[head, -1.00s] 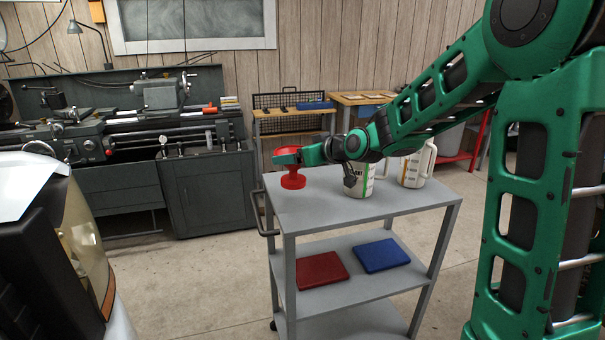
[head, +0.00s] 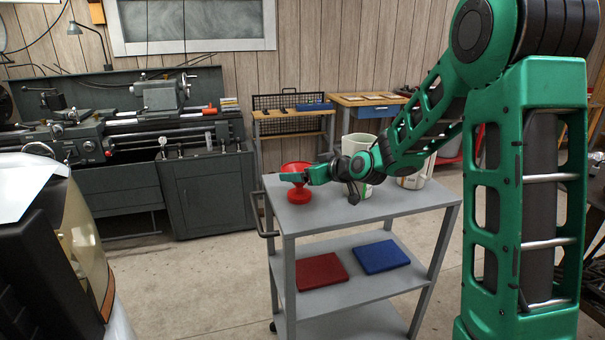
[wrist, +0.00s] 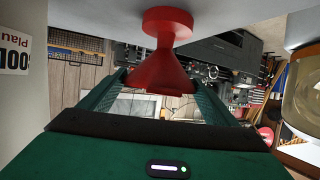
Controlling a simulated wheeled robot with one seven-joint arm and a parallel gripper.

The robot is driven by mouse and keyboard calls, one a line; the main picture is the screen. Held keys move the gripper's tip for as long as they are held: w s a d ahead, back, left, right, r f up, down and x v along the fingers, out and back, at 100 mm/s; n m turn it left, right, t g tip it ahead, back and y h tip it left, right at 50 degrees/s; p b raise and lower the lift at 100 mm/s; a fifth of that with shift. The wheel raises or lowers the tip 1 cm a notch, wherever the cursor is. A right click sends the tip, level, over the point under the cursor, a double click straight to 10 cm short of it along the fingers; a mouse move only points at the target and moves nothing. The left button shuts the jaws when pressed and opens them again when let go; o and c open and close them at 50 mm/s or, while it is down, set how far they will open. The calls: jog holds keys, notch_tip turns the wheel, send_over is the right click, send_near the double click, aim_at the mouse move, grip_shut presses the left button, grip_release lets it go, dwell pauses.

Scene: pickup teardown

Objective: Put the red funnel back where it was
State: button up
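The red funnel (head: 299,195) is upright at the left end of the grey cart's top (head: 330,210), its wide mouth up. Its round foot is at or very close to the surface; I cannot tell if it touches. My gripper (head: 292,177) reaches in from the right, with its fingers at the funnel's cone. In the wrist view the funnel (wrist: 168,60) is between the two fingers (wrist: 160,95), which meet its sides near the wide end. The gripper is shut on it. The far side of the cone is hidden.
Two white jugs (head: 361,149) stand on the cart behind my arm, partly hidden. A red box (head: 321,271) and a blue box (head: 381,256) lie on the middle shelf. The cart top's front is clear. A lathe (head: 130,135) stands back left.

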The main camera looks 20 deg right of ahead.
jog(key=o, duration=0.4)
jog(key=shift+r, duration=0.1)
jog(key=v, duration=1.2)
jog(key=s+d+f+m+g+h, duration=0.25)
jog(key=s+d+f+g, duration=0.2)
jog(key=s, duration=0.55)
jog(key=s+d+f+m+g+h, duration=0.25)
jog(key=s+d+f, duration=0.2)
jog(key=s, duration=0.55)
jog(key=s+d+m+g, duration=0.1)
jog(key=s+m+g, duration=0.1)
jog(key=s, duration=0.4)
jog(key=s+d+m+g, duration=0.1)
jog(key=s+m, duration=0.1)
jog(key=s, duration=0.4)
jog(key=s+d+m+g, duration=0.1)
jog(key=s+m+g, duration=0.1)
jog(key=s, duration=0.4)
jog(key=shift+s+d+f+g, duration=0.1)
jog(key=shift+s+f+g, duration=0.1)
jog(key=shift+s+g, duration=0.1)
